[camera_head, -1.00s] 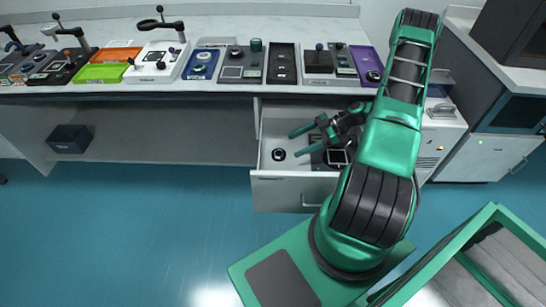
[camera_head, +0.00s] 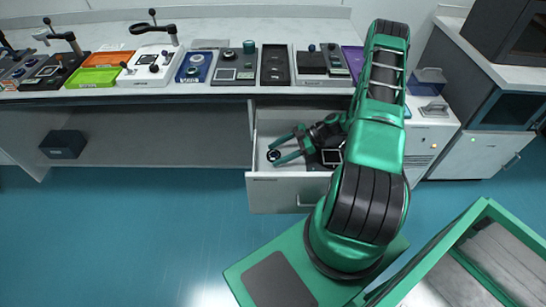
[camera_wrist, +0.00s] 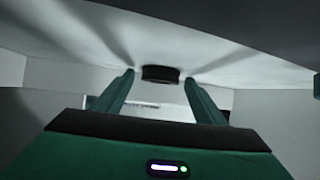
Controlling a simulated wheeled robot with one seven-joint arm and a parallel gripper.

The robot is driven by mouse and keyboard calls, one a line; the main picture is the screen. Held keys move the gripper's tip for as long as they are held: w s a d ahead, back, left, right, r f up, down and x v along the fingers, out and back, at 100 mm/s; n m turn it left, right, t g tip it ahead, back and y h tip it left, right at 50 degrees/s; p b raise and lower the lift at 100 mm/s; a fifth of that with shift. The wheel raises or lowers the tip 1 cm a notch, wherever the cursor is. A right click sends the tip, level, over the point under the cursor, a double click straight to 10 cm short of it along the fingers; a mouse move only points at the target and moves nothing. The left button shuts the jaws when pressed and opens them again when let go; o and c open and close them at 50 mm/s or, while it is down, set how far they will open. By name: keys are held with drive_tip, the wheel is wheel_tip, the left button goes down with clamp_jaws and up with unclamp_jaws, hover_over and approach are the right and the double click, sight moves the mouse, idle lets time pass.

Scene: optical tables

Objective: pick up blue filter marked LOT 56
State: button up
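A small dark round piece (camera_head: 273,155) lies in the open drawer (camera_head: 290,190), near its left side. It shows as a low black disc in the wrist view (camera_wrist: 160,74); no blue colour or LOT 56 marking can be read. My gripper (camera_head: 276,154) is inside the drawer, pointing left, with its two green fingers spread. In the wrist view the fingertips (camera_wrist: 158,79) are on either side of the disc's near edge, with gaps between them and it. The gripper is open and holds nothing.
A dark square item with a pale-edged face (camera_head: 331,157) lies in the drawer, partly under my gripper. The drawer walls are close around the fingers. The bench top (camera_head: 225,89) above carries several devices and trays, including an orange tray (camera_head: 108,58) and a green tray (camera_head: 93,77).

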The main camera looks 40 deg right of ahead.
drive_tip(key=c, duration=0.9)
drive_tip(key=shift+c, duration=0.2)
drive_tip(key=shift+r, duration=0.1)
